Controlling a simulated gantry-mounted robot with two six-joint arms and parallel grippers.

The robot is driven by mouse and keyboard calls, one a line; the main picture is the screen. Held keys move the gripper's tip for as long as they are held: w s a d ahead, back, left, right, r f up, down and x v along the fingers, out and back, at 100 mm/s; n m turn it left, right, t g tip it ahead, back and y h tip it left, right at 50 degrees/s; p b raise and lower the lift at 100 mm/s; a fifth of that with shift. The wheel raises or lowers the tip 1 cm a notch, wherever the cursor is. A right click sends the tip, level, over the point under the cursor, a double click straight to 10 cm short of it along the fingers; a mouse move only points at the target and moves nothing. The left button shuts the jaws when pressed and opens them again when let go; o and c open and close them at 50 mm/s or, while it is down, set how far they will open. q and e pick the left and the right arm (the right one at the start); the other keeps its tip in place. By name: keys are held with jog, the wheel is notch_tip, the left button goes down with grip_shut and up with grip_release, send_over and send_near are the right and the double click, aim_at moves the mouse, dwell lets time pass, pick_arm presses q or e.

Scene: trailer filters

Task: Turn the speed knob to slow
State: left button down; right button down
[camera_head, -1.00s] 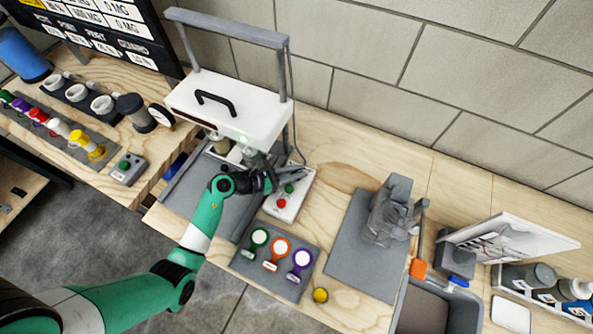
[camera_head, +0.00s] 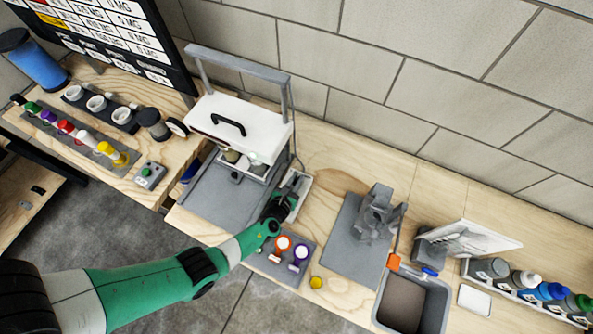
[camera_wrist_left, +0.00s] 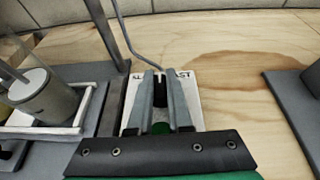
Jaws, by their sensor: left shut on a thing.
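The speed knob (camera_wrist_left: 159,92) is a small black knob on a white control panel (camera_wrist_left: 194,102), seen in the left wrist view. Parts of printed labels, "SL" at left and "ST" at right, show beyond the fingers. My left gripper (camera_wrist_left: 160,82) is over the panel, with its two grey fingers on either side of the knob and shut on it. A green button shows low between the fingers. In the head view my left gripper (camera_head: 297,182) covers most of the panel (camera_head: 305,187), and the knob is hidden there. My right gripper is not in view.
A white-topped machine (camera_head: 238,130) with a grey frame stands left of the panel. A grey mat with orange and purple round-topped tools (camera_head: 301,252) lies in front, partly behind my arm. A grey clamp-like device (camera_head: 375,213) stands right. Bare wood lies between.

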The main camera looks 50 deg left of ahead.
pick_arm(q)
jog(key=n+g+y+b, duration=0.1)
jog(key=n+y, duration=0.1)
jog(key=shift+w+d+y, duration=0.1)
jog(key=shift+w+y, duration=0.05)
jog(key=shift+y, duration=0.25)
jog(key=shift+n+g+y+b, duration=0.9)
jog(key=shift+n+g, duration=0.1)
jog(key=shift+n, duration=0.3)
jog(key=shift+r, duration=0.1)
jog(key=c, duration=0.8)
grip_release()
jog(key=shift+c, duration=0.2)
